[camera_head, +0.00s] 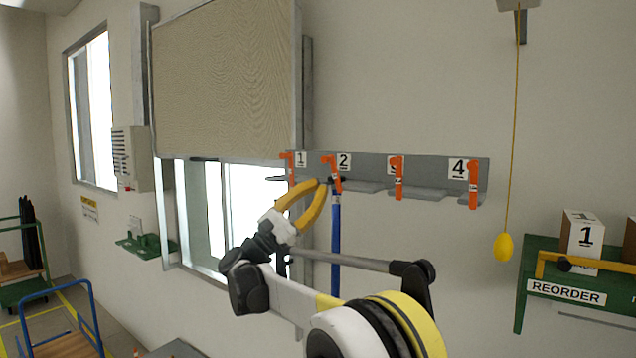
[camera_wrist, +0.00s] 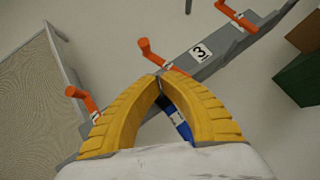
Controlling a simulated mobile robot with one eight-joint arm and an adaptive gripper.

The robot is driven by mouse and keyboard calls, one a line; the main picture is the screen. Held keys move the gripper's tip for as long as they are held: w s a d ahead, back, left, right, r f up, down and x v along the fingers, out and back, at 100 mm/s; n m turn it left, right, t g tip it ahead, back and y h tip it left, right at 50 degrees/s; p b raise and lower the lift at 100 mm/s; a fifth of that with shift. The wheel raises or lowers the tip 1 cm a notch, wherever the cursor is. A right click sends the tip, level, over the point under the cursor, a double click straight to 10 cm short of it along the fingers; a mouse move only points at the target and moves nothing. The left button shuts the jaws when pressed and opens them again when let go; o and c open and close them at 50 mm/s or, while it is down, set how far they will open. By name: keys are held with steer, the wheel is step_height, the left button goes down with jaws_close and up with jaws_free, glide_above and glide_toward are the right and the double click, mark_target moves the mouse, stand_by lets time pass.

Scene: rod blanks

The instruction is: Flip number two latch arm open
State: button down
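The number two latch arm (camera_head: 333,173) is orange and sits by the "2" label on the grey wall rack (camera_head: 440,170). It slants down to the right, while the other latch arms hang straighter. A blue rod (camera_head: 336,240) hangs below it. My gripper (camera_head: 322,184) has yellow fingers whose tips meet just left of the arm's lower part. In the wrist view my gripper (camera_wrist: 161,76) has its tips together at the lower end of the number two arm (camera_wrist: 152,52). I cannot tell whether they touch it. The blue rod (camera_wrist: 178,118) shows between the curved fingers.
Orange latch arms one (camera_head: 291,170), three (camera_head: 398,178) and four (camera_head: 473,185) are on the same rack. A beige panel (camera_head: 225,80) stands to the left. A yellow pull cord knob (camera_head: 503,247) hangs at right, near a green reorder shelf (camera_head: 530,275).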

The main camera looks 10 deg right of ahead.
steer(key=s+v, duration=0.1)
steer(key=v, duration=0.8)
steer(key=shift+d+f+b, duration=0.2)
steer(key=shift+f+b, duration=0.05)
steer(key=shift+b, duration=0.2)
steer(key=shift+w, duration=0.1)
